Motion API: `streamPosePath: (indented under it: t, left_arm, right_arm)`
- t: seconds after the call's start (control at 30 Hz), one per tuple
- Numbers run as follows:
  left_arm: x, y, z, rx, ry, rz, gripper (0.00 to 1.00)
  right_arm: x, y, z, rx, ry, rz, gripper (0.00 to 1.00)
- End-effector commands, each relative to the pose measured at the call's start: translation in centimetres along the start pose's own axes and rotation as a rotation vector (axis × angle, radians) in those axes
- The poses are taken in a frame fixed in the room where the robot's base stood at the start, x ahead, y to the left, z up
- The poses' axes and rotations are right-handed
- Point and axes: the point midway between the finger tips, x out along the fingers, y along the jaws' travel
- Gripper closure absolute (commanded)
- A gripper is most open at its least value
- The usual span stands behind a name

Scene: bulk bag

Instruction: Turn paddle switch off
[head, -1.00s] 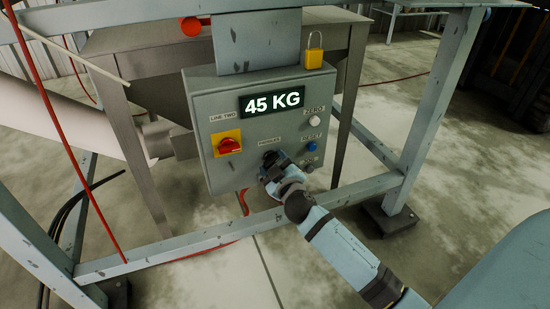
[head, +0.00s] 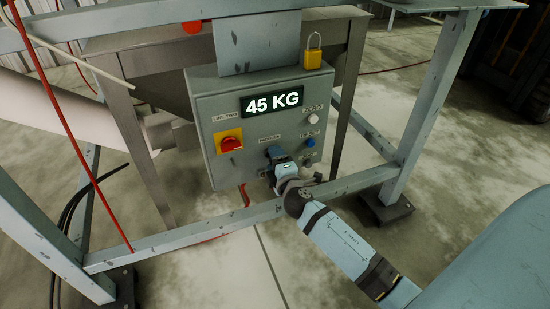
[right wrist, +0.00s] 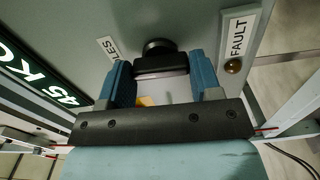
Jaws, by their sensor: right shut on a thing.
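The black paddle switch (right wrist: 158,46) sits on the front of a grey control box (head: 208,108), low and right of centre, under a small label only partly readable. In the right wrist view its round base and dark paddle lie between two blue fingers. My right gripper (right wrist: 161,70) is shut on the paddle; it also shows at the box in the head view (head: 272,162), where it hides most of the switch. The paddle's exact angle is hard to tell. My left gripper is not in view.
The box carries a 45 KG display (head: 272,101), a red rotary knob on a yellow plate (head: 229,142), a white button (head: 313,118) and a blue button (head: 311,143). A yellow padlock (head: 313,55) is on top. A frame rail (head: 190,233) crosses below the box.

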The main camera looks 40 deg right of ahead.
Motion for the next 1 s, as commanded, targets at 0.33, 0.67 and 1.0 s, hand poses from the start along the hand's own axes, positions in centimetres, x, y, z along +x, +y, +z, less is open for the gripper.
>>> streamPosePath:
  t: [0.33,0.67,1.0]
  left_arm:
    - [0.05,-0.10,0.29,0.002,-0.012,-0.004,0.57]
    - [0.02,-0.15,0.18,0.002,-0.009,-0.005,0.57]
    - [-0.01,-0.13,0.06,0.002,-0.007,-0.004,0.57]
  right_arm:
    - [0.00,0.03,-0.07,-0.084,0.002,0.000,0.65]
    - [-0.01,0.00,-0.07,-0.091,0.002,0.001,0.65]
    - [0.00,0.00,-0.04,-0.090,0.001,0.000,0.16]
